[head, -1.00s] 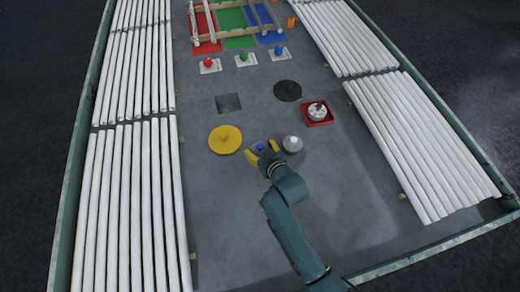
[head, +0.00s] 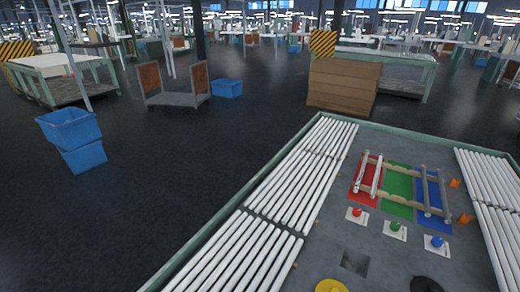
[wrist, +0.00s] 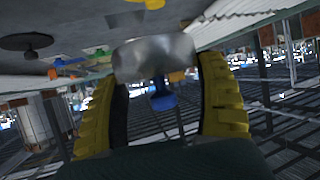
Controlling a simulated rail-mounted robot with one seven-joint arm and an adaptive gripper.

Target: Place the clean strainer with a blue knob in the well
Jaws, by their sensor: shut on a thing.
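My gripper (wrist: 160,85), with ribbed yellow fingers, shows in the wrist view only. It is shut on a strainer (wrist: 155,60), a smooth grey metal piece at the fingertips with a blue knob (wrist: 162,98) between the fingers. The strainer appears clear of the table. The wrist view is strongly tilted, with the table surface along its top. In the head view a dark square well (head: 355,262) lies open in the grey table near the bottom. My gripper and the strainer are outside the head view, so their distance from the well cannot be told.
Red (head: 357,212), green (head: 395,227) and blue (head: 437,242) knobs sit on white plates beyond the well. A tube rack (head: 400,190) stands behind them. White tubes (head: 265,225) line the table's left side. A yellow disc (head: 330,287) and black disc (head: 426,285) are cut off below.

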